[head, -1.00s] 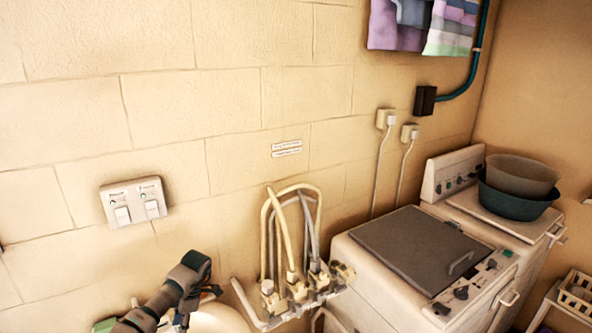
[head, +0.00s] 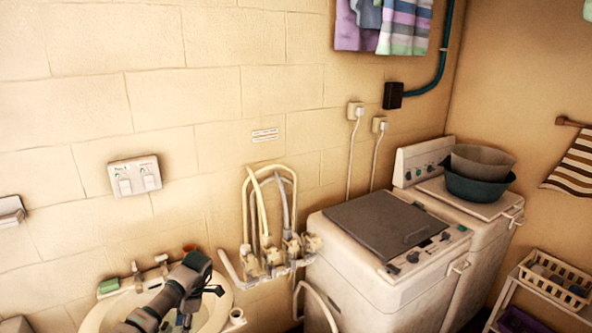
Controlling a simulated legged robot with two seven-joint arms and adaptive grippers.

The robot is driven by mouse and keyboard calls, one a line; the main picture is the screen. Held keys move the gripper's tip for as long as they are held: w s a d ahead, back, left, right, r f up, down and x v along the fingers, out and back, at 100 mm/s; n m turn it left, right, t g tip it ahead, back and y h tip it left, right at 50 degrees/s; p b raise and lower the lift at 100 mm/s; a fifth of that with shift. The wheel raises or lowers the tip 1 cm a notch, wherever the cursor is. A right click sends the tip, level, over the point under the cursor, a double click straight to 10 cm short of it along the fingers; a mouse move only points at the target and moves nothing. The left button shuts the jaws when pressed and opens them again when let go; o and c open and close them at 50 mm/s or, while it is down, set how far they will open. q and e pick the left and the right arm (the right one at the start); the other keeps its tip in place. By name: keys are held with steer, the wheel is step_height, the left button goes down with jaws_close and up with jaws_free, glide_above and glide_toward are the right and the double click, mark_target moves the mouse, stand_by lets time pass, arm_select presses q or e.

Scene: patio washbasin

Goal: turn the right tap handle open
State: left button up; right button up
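The washbasin (head: 98,318) is at the lower left, against the wall. Two taps stand on its back ledge: a left tap (head: 137,276) and a right tap (head: 162,266). My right arm crosses the basin from the bottom edge. Its dark gripper (head: 212,290) is over the basin's right part, to the right of and nearer than the right tap, apart from it in the picture. The fingers are small and partly hidden by the arm, so their opening is unclear.
A green item (head: 108,286) lies on the basin's left ledge, and a reddish cup (head: 189,248) is behind my wrist. A white cup (head: 237,317) is at the right rim. Pipes with valves (head: 270,255) and a washing machine (head: 345,270) stand to the right.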

arm_select(q)
steer(key=s+d+f+n+t+h, duration=0.3)
steer(key=d+f+n+h, duration=0.45)
steer(key=d+f, duration=0.7)
steer(key=s+d+f+n+t+h, duration=0.35)
steer(key=d+f+n+h, duration=0.45)
steer(key=d+f, duration=0.7)
steer(key=s+a+f+n+t+y, duration=0.2)
steer(key=s+a+f+n+y, duration=0.15)
steer(key=s+f+n, duration=0.35)
steer(key=s+a+f+n+t+y, duration=0.1)
steer(key=s+a+f+n+y, duration=0.1)
steer(key=s+a+f+n, duration=0.45)
steer(key=s+a+f+n+t+y, duration=0.25)
steer(key=f+n, duration=0.25)
steer(key=f, duration=0.5)
steer(key=s+a+f+n+g+y, duration=0.1)
steer(key=s+a+f+n+g, duration=0.1)
steer(key=s, duration=1)
steer(key=s+a+f+n+g+y, duration=0.1)
steer(key=s+a+f+n+g, duration=0.2)
steer(key=s, duration=0.9)
steer(key=s+a+f+n+g+y, duration=0.2)
steer(key=s+f+n, duration=0.4)
steer(key=s, duration=0.6)
steer(key=shift+a+g, duration=0.3)
steer(key=shift+g, duration=0.5)
arm_select(e)
steer(key=shift+w+d, duration=0.15)
steer(key=shift+d, duration=0.25)
